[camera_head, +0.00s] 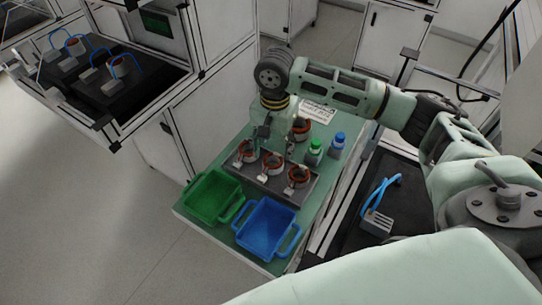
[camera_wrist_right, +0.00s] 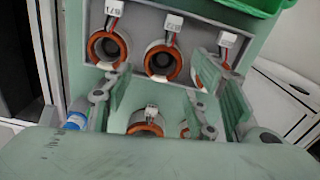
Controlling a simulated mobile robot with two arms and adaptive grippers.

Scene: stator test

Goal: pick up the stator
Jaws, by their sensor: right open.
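Three stators, copper-orange rings with white tagged connectors, sit in a grey tray (camera_head: 284,190): one at the left (camera_head: 247,151), one in the middle (camera_head: 272,163) and one at the right (camera_head: 298,177). Another stator (camera_head: 301,128) stands on the table behind the tray; the right wrist view shows one (camera_wrist_right: 146,123) outside the tray and part of a further one (camera_wrist_right: 186,131). My right gripper (camera_head: 266,139) points down over the back of the tray. In the right wrist view its fingers (camera_wrist_right: 172,88) are apart with nothing between them. My left gripper is not in view.
A green bin (camera_head: 212,196) and a blue bin (camera_head: 265,227) stand at the table's front. A green-capped bottle (camera_head: 314,152) and a blue-capped bottle (camera_head: 337,145) stand right of the tray. A paper sheet (camera_head: 316,112) lies at the back.

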